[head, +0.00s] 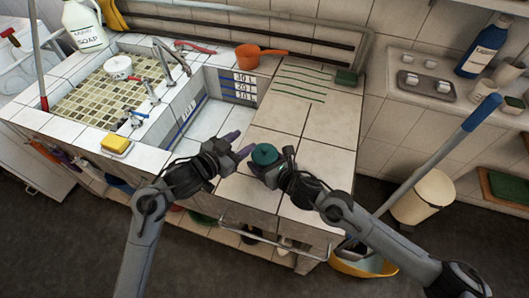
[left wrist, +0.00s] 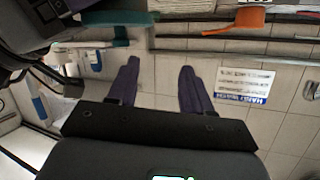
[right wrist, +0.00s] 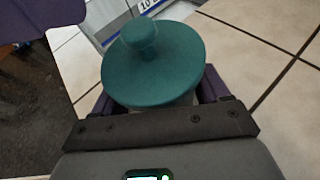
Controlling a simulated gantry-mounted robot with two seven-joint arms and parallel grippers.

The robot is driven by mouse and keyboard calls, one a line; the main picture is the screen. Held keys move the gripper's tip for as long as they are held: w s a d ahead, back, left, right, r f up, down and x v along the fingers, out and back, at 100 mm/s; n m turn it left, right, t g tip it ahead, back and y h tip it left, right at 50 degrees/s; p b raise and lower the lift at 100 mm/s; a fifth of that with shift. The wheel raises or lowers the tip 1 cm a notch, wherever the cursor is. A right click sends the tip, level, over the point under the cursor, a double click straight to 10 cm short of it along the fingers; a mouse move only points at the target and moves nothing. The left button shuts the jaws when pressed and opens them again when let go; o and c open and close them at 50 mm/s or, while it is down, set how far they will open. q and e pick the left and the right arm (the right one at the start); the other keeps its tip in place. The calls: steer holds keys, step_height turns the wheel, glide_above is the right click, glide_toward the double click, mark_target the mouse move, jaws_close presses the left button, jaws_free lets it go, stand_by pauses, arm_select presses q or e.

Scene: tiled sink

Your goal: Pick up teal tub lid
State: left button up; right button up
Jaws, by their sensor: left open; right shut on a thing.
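The teal tub lid (head: 265,154), round with a small knob, is above the tiled counter near its front edge.
The tiled sink basin (head: 207,118) lies behind my left gripper. An orange scoop (head: 249,56) and a green sponge (head: 346,77) are at the back of the counter. A yellow sponge (head: 116,143) lies on the left ledge. A blue-handled mop (head: 440,150) leans at right.

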mark_target(261, 150)
arm_select(q)
steer(key=s+a+f+m+g+h, duration=0.2)
steer(key=s+a+m+g+h, duration=0.15)
steer(key=h, duration=0.25)
steer(key=shift+g, duration=0.45)
steer(key=x, duration=0.3)
steer(key=s+x, duration=0.1)
steer(key=x, duration=0.2)
steer(key=shift+d+f, duration=0.15)
steer(key=shift+f, duration=0.05)
steer(key=shift+x, duration=2.6)
steer(key=shift+w, duration=0.2)
steer(key=shift+c, duration=0.3)
jaws_close()
